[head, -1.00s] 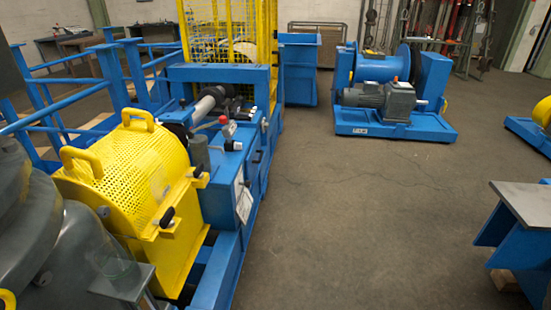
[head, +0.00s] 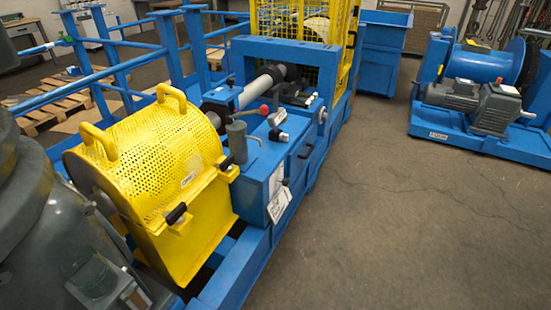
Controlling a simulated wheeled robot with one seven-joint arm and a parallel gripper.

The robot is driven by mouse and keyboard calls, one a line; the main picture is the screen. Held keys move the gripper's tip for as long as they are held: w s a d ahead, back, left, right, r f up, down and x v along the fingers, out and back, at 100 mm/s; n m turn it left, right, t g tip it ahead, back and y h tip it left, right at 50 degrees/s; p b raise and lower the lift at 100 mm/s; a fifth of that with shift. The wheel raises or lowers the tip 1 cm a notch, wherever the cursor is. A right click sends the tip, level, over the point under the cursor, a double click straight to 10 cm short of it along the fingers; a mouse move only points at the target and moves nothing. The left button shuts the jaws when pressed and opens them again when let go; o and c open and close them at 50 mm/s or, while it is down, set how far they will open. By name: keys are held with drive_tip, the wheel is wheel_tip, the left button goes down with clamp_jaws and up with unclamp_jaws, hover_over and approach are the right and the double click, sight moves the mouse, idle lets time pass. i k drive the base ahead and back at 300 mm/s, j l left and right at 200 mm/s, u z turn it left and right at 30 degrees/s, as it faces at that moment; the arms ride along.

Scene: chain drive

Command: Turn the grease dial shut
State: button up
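A blue machine (head: 258,190) with a yellow perforated guard (head: 165,175) stands left of centre in the head view. On its top are a grey cylindrical pot (head: 237,143), a red-knobbed lever (head: 264,111) and grey fittings (head: 278,120). A round grey knob or dial (head: 322,115) shows on its right side, but I cannot tell whether this is the grease dial or how it is set. My gripper is not in view.
Open concrete floor (head: 380,220) lies to the right of the machine. A blue winch with a grey motor (head: 470,95) stands at the right. Blue railings (head: 110,60) and wooden pallets (head: 50,100) are behind at the left. A yellow mesh cage (head: 300,35) stands at the machine's far end.

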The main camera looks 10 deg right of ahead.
sight(286, 181)
drive_tip(key=i+l, duration=0.45)
drive_tip(key=i, duration=0.15)
drive_tip(key=i+l, duration=0.45)
drive_tip(key=i, duration=0.2)
drive_tip(key=i+l, duration=0.45)
drive_tip(key=i, duration=0.15)
drive_tip(key=j+u, duration=0.05)
